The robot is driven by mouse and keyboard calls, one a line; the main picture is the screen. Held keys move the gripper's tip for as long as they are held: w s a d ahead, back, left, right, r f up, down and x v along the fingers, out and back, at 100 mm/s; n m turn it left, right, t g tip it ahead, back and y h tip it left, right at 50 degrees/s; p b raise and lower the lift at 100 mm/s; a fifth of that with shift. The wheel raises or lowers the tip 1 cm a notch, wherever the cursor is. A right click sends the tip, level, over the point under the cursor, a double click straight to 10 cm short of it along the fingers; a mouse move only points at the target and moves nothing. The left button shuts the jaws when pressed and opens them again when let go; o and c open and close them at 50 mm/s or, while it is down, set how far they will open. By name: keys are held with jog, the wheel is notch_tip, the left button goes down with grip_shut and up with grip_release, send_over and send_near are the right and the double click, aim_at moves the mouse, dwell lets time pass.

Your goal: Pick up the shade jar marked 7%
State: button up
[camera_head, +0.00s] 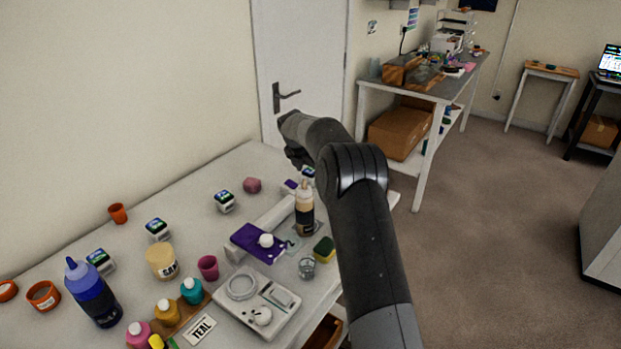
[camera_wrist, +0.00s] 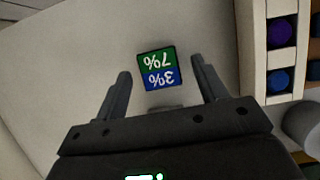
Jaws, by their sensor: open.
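In the wrist view a small square jar top (camera_wrist: 157,68) is half green, marked 7%, and half blue, marked 3%, both upside down. My gripper (camera_wrist: 160,78) is open, with one finger on each side of this jar in the picture and a gap at each side. I cannot tell its height above the jar. In the head view my gripper is mostly hidden behind my arm. Similar blue-and-green-topped jars stand on the table: one by my arm (camera_head: 308,172), one mid-table (camera_head: 224,201), and two further left (camera_head: 157,229) (camera_head: 100,261). Their marks are too small to read.
A pale rack with purple and blue round items (camera_wrist: 281,32) lies at the right of the wrist view. A bottle (camera_head: 304,212), purple pad (camera_head: 258,243), pink lump (camera_head: 252,185) and white scale (camera_head: 257,305) share the table (camera_head: 180,200). Bare table surrounds the jar's left side.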

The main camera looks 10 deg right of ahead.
aim_at(310, 171)
jog(key=x, duration=0.3)
jog(key=shift+s, duration=0.1)
jog(key=c, duration=1.1)
jog(key=shift+r, duration=0.15)
